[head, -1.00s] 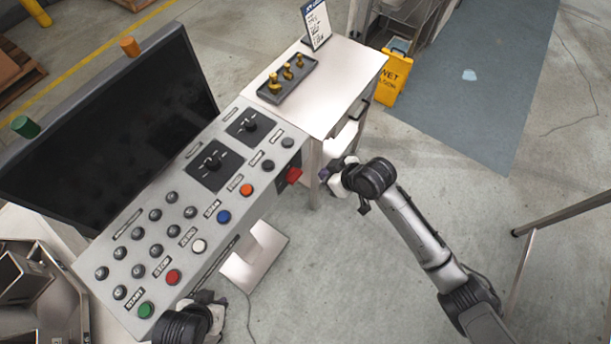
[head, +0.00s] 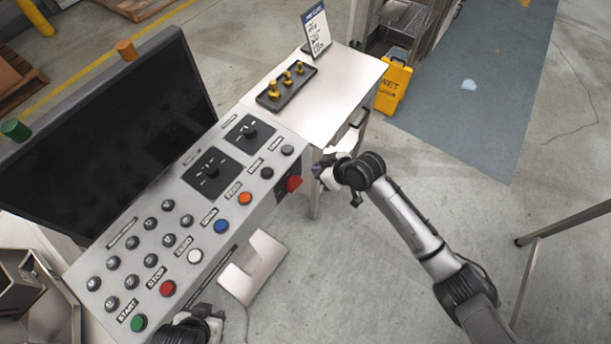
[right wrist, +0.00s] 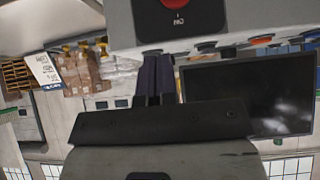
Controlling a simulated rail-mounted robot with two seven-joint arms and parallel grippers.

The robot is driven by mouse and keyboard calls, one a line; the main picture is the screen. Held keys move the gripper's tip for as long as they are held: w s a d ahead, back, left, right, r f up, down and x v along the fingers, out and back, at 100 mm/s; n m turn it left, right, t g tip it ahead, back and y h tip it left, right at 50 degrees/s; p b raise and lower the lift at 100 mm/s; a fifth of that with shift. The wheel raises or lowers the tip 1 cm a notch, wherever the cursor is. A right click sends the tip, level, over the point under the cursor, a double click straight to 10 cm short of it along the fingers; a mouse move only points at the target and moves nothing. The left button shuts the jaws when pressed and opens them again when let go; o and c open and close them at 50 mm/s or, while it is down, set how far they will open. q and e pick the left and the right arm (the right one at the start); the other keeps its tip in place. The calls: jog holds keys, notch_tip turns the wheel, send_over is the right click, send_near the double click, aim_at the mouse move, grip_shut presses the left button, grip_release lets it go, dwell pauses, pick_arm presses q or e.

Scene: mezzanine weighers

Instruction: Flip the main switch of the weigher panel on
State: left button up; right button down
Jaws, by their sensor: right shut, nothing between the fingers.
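The weigher panel (head: 190,225) is a grey sloped console with buttons and two black rotary knobs. On its right end face sits the red main switch (head: 294,184) on a dark plate. In the right wrist view the red switch (right wrist: 182,4) is at the top edge, partly cut off, on its black plate (right wrist: 178,25). My right gripper (head: 319,171) is just right of the switch, apart from it; in the wrist view its fingers (right wrist: 156,62) are shut and empty, below the plate. My left gripper (head: 214,318) is low by the panel's front edge; its fingers are unclear.
A black monitor (head: 105,135) stands behind the panel. A steel table (head: 340,85) beside it holds a dark tray (head: 287,100) of brass weights and a sign (head: 316,28). Floor on the right is open, with a rail (head: 565,220).

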send_over(299, 177)
jog(key=s+d, duration=0.2)
notch_tip(299, 177, down, 4)
jog(key=f, duration=0.1)
pick_arm(q)
jog(key=shift+f+b, duration=0.3)
jog(key=shift+f, duration=0.1)
pick_arm(e)
jog(key=shift+w+f, duration=0.2)
jog(key=shift+f, duration=0.75)
jog(key=shift+w+f, duration=0.15)
jog(key=shift+f, duration=0.8)
pick_arm(q)
jog(key=shift+a, duration=0.1)
pick_arm(e)
jog(key=shift+d, duration=0.1)
jog(key=shift+f, duration=0.1)
pick_arm(q)
jog(key=shift+s+f, duration=0.2)
jog(key=shift+s, duration=0.1)
pick_arm(e)
jog(key=shift+w, duration=0.1)
